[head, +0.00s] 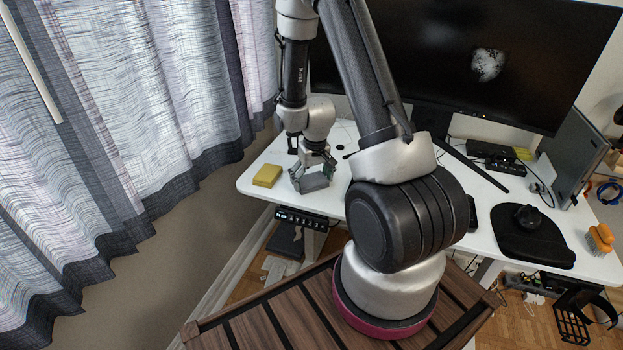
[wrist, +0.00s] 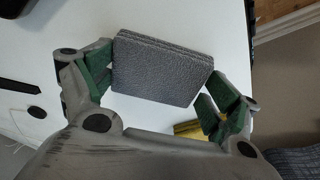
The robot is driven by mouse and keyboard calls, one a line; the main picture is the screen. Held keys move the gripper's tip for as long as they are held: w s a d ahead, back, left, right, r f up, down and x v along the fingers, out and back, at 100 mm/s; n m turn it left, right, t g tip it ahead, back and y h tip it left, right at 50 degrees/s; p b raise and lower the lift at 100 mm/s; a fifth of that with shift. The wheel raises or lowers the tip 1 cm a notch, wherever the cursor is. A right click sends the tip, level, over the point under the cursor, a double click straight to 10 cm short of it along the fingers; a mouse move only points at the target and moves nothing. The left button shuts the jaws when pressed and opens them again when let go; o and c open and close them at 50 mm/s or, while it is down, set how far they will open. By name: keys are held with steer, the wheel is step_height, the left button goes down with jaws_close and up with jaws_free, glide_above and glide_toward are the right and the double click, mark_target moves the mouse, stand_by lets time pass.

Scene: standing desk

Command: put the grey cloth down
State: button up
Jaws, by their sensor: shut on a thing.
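The grey cloth (wrist: 158,70) is a folded, layered rectangular pad with a rough texture, held between the two green-padded fingers in the wrist view. My gripper (wrist: 155,82) is shut on it, one finger at each side. In the head view my gripper (head: 313,170) points down at the left front part of the white desk, with the cloth (head: 313,183) low between its fingers. The cloth is at or just above the desk top; I cannot tell whether it touches. Part of it is hidden by the fingers in the head view.
A yellow sponge (head: 267,175) lies on the white desk (head: 262,202) left of my gripper. A dark monitor (head: 470,60) stands behind. A black mouse (head: 527,216) on a pad and an orange brush (head: 600,238) are at the right. The desk's left front edge is close.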

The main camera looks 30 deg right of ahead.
steer(key=o, duration=0.7)
steer(key=shift+f, duration=0.1)
step_height(320, 180, up, 13)
steer(key=s, duration=0.2)
step_height(320, 180, up, 11)
steer(key=t, duration=0.1)
glide_above(314, 184)
steer(key=s+a, duration=0.2)
steer(key=s, duration=0.3)
steer(key=shift+n+t, duration=0.7)
steer(key=s+a+r, duration=0.1)
steer(key=s+r, duration=0.2)
steer(key=s, duration=0.2)
steer(key=s+r, duration=0.4)
steer(key=s, duration=0.2)
steer(key=s+a+r, duration=0.1)
steer(key=s+r, duration=0.2)
steer(key=s, duration=0.2)
steer(key=shift+s+a+r, duration=0.2)
steer(key=shift+a+r, duration=0.05)
steer(key=shift+a, duration=0.1)
